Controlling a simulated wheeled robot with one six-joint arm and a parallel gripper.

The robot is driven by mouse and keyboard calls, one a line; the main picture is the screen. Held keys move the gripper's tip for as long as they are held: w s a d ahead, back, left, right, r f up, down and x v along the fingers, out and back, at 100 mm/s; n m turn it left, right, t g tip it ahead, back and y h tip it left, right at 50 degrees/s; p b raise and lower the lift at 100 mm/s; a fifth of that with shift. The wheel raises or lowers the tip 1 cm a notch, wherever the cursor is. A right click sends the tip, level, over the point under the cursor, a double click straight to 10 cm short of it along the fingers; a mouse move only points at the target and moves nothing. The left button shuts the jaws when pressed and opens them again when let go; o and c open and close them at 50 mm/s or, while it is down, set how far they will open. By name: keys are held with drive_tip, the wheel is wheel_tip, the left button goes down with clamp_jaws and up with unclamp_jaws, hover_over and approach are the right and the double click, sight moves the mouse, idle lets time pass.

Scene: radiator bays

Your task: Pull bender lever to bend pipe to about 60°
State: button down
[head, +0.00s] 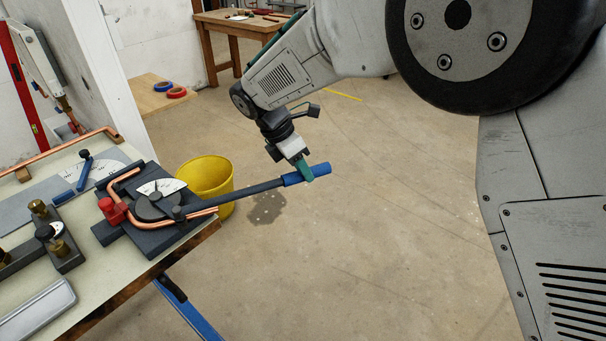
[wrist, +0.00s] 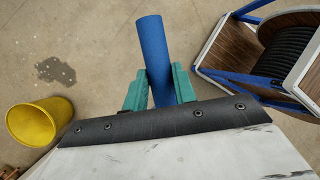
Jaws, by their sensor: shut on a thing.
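The pipe bender (head: 152,207) sits on the workbench at the left in the head view, with a white angle scale on it. A copper pipe (head: 126,182) runs around its former; I cannot read the exact bend angle. The dark lever (head: 237,196) reaches right, out past the bench edge over the floor, and ends in a blue grip (head: 293,179). My gripper (head: 305,170) is shut on the blue grip near its outer end. In the wrist view the blue grip (wrist: 152,50) stands between my green fingers (wrist: 158,88).
A yellow bucket (head: 207,176) stands on the floor behind the lever. The workbench (head: 128,268) also holds a second angle gauge (head: 80,172) and brass fittings (head: 58,246). A cable reel (wrist: 290,50) shows in the wrist view. The floor right of the lever is open.

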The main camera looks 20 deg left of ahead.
drive_tip(key=shift+w+a+r, duration=0.1)
drive_tip(key=shift+a+r, duration=0.05)
drive_tip(key=shift+a, duration=0.05)
drive_tip(key=c, duration=1.1)
unclamp_jaws()
drive_tip(key=v, duration=0.7)
drive_tip(key=shift+a+r, duration=0.15)
drive_tip(key=shift+r, duration=0.2)
